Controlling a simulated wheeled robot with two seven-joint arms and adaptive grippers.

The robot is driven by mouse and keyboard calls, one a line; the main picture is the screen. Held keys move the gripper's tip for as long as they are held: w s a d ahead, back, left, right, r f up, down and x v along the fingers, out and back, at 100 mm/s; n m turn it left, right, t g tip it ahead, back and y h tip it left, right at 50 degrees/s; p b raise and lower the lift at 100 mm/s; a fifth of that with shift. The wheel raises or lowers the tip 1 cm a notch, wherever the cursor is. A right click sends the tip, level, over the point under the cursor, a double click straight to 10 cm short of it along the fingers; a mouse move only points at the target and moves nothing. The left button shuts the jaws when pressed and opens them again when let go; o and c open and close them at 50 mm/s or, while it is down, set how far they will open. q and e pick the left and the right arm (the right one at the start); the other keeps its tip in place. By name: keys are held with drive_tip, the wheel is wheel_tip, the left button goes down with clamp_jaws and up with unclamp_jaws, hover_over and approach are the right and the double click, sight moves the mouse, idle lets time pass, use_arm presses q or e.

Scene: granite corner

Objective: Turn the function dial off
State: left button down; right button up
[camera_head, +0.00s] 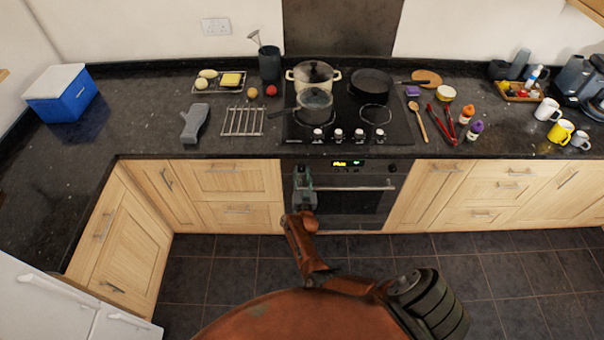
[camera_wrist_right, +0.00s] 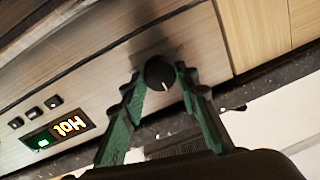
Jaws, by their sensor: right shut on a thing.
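The function dial (camera_wrist_right: 159,72) is a round black knob with a small white mark, set in the oven's control panel (camera_wrist_right: 200,42). In the right wrist view, the green fingers of my right gripper (camera_wrist_right: 158,76) are on either side of the dial, closed on it. In the head view, my right gripper (camera_head: 303,182) is at the left end of the oven (camera_head: 350,205) front and hides the dial there. A lit display (camera_wrist_right: 62,133) beside the dial in the wrist view shows bright letters that look like "Hot" and a green patch. My left gripper is not in view.
Above the oven is a black hob (camera_head: 345,128) with a pot (camera_head: 313,75), a saucepan (camera_head: 314,104) and a frying pan (camera_head: 371,82). A horizontal oven handle (camera_head: 350,188) runs below the panel. The floor (camera_head: 500,265) in front is clear.

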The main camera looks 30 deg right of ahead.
drive_tip(key=shift+a+f, duration=0.1)
drive_tip(key=shift+f, duration=0.05)
drive_tip(key=o, duration=1.1)
drive_tip(key=shift+o, duration=0.2)
